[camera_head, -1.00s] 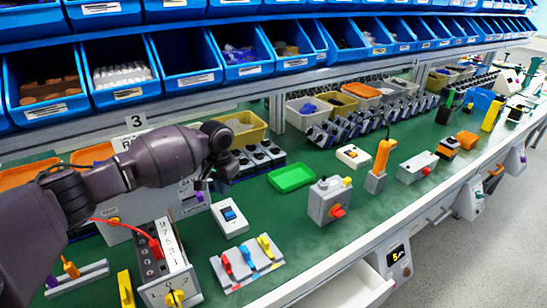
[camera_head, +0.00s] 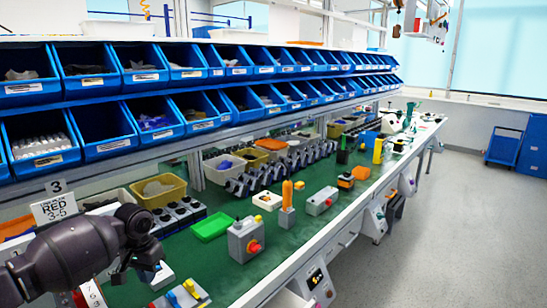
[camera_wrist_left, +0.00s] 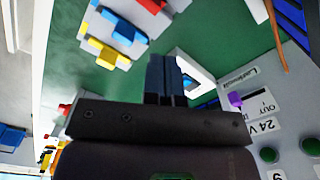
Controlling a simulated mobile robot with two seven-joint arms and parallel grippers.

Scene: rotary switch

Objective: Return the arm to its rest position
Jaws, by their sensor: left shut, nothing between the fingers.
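My left arm comes in from the lower left of the head view. Its gripper (camera_head: 146,272) hangs above the green bench top, over a white switch box (camera_head: 162,280) that it partly covers. In the left wrist view the two dark fingers (camera_wrist_left: 166,78) are together with nothing between them. My right gripper does not show.
A shallow green tray (camera_head: 212,227) lies behind the gripper. Blue bins (camera_head: 103,128) line the shelves above the bench. Colored toggle switches (camera_head: 182,296) lie near the front edge. An upright orange-handled device (camera_head: 287,195) stands further right. The floor (camera_head: 430,220) at right is clear.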

